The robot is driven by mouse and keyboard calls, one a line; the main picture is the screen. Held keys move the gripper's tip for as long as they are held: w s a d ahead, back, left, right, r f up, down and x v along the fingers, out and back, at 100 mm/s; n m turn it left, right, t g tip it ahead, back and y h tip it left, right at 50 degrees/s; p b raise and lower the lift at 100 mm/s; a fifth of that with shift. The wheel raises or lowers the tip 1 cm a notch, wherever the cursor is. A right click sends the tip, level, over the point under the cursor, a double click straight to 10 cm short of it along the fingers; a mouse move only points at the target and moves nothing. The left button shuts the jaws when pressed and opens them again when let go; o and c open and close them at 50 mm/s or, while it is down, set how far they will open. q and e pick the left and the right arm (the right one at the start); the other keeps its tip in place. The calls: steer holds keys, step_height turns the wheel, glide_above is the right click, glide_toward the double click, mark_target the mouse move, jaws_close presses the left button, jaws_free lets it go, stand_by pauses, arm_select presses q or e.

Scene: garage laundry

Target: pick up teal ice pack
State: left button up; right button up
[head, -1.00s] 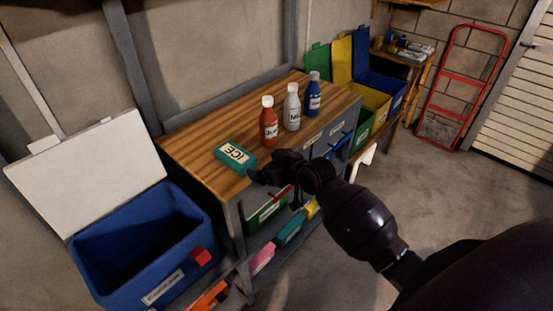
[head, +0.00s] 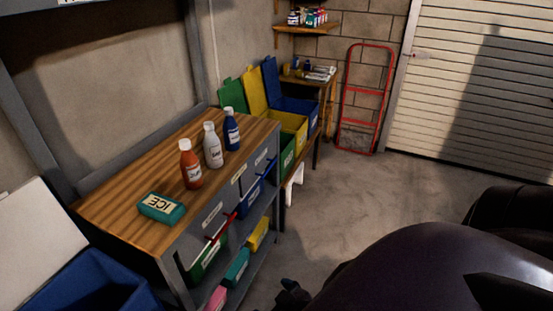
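The teal ice pack (head: 162,208), a box labelled ICE, lies flat near the front left corner of the wooden bench top (head: 130,200) in the head view. Nothing touches it. Part of a dark gripper (head: 290,294), seemingly my right one, shows at the bottom edge, low and to the right of the bench and apart from the ice pack. Its fingers are too dark and cut off to tell whether they are open. My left gripper is not in view.
Red (head: 191,165), white (head: 213,146) and blue (head: 232,130) bottles stand behind the ice pack. An open blue cooler (head: 95,285) is at lower left. Green, yellow and blue bins (head: 292,124) stand beyond the bench. Floor (head: 345,205) to the right is clear.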

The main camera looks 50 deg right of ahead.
steer(key=shift+s, duration=0.25)
steer(key=shift+o, duration=0.3)
